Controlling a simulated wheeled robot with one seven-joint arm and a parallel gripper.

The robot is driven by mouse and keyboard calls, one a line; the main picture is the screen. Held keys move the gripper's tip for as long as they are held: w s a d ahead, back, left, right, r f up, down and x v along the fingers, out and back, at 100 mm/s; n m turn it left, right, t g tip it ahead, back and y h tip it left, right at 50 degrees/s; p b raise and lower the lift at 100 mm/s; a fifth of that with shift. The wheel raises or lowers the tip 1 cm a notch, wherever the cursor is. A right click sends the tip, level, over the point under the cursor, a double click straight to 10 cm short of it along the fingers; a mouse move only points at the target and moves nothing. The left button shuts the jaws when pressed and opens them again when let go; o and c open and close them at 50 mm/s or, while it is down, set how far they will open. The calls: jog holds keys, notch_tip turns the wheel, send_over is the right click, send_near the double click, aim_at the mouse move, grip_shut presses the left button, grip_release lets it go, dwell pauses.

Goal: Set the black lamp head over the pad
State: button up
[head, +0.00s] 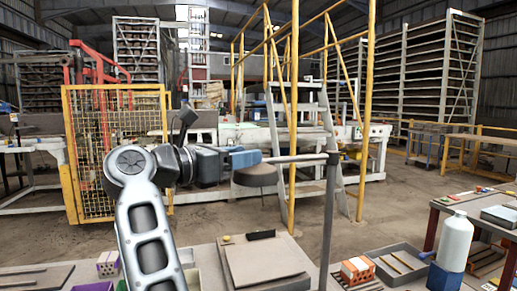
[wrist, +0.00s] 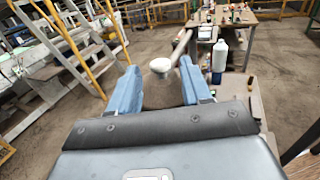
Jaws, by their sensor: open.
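The dark lamp head (head: 257,176) is a round disc hanging from a grey horizontal arm on an upright pole (head: 329,215). My gripper (head: 246,158) is at the lamp head's left side, level with its top. In the wrist view, the blue fingers of my gripper (wrist: 158,90) are spread, with the lamp head (wrist: 160,98) showing between them and its pale top joint just beyond. Contact with the fingers cannot be told. The flat beige-grey pad (head: 265,262) lies on the bench, below the lamp head in the head view.
A grey tray (head: 395,264), an orange brick (head: 356,268) and a white bottle (head: 455,242) on a blue block stand right of the pole. A small black object (head: 261,235) lies behind the pad. Purple bins and a perforated brick (head: 108,263) are at left.

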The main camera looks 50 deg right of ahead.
jog(key=shift+p+x, duration=0.5)
jog(key=shift+x, duration=1.5)
jog(key=shift+c, duration=0.3)
grip_shut()
jog(key=shift+f, duration=0.1)
